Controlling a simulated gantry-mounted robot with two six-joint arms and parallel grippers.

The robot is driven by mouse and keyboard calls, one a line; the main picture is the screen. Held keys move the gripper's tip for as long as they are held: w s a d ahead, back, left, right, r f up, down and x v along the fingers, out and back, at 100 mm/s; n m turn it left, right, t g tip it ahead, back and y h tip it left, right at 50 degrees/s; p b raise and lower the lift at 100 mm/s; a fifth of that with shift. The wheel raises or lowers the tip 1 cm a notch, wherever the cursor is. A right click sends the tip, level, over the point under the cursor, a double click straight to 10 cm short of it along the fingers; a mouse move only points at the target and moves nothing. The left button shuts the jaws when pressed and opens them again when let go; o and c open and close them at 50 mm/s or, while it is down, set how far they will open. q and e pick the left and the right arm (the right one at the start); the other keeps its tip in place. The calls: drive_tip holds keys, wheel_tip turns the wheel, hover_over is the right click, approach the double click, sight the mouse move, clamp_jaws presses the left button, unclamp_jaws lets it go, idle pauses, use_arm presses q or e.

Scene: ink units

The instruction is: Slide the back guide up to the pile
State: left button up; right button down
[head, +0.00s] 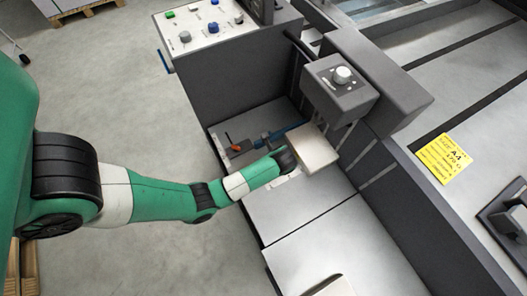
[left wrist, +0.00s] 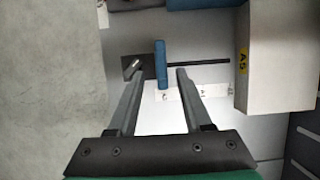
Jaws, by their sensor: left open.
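The pile (head: 315,150) is a pale block of sheets on the grey feed table, under a control box. In the left wrist view the pile (left wrist: 280,65) is at the right, with a yellow A5 label on its near-left edge. A blue upright bar, which I take as the back guide (left wrist: 161,60), stands left of the pile with a clear gap between them. A dark slot runs from it toward the pile. My left gripper (left wrist: 159,76) is open, its fingertips on either side of the blue bar; contact cannot be told. The head view hides the fingers behind the wrist.
A white scale strip (left wrist: 190,95) lies beside the slot. Another blue part (left wrist: 200,4) is at the top edge. An orange knob (head: 236,148) is at the table's left. The control box (head: 341,80) overhangs the pile.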

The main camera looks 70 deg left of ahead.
use_arm(q)
drive_tip(key=b+x, duration=0.2)
drive_tip(key=x, duration=0.3)
drive_tip(key=shift+a+f, duration=0.1)
drive_tip(key=shift+f, duration=0.2)
clamp_jaws()
drive_tip(key=shift+r, duration=0.1)
idle(0.9)
